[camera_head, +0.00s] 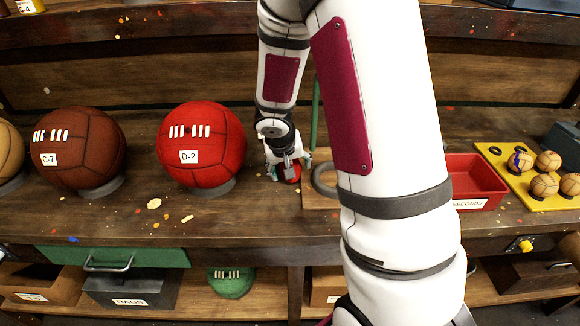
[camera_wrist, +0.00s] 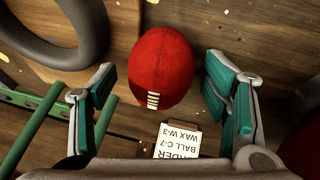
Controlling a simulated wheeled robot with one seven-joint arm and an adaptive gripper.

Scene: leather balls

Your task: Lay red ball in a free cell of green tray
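A small red ball (camera_wrist: 162,60) with white laces rests on the wooden bench in the wrist view. In the head view it shows partly (camera_head: 292,174) beneath my gripper (camera_head: 289,167). My gripper's teal fingers (camera_wrist: 162,88) are spread, one on each side of the ball, with gaps showing and nothing held. A much larger red ball (camera_head: 201,144), labelled D-2, stands to the left. I cannot make out a green tray; the tray with small balls in sight is yellow (camera_head: 496,154), and my arm hides part of the bench.
A paper card (camera_wrist: 177,141) lies close by the small ball. A dark ring (camera_wrist: 98,32) lies beside it, with green bars (camera_wrist: 35,130) nearby. A red bin (camera_head: 478,178) is right of my arm. A brown ball (camera_head: 90,135) stands far left.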

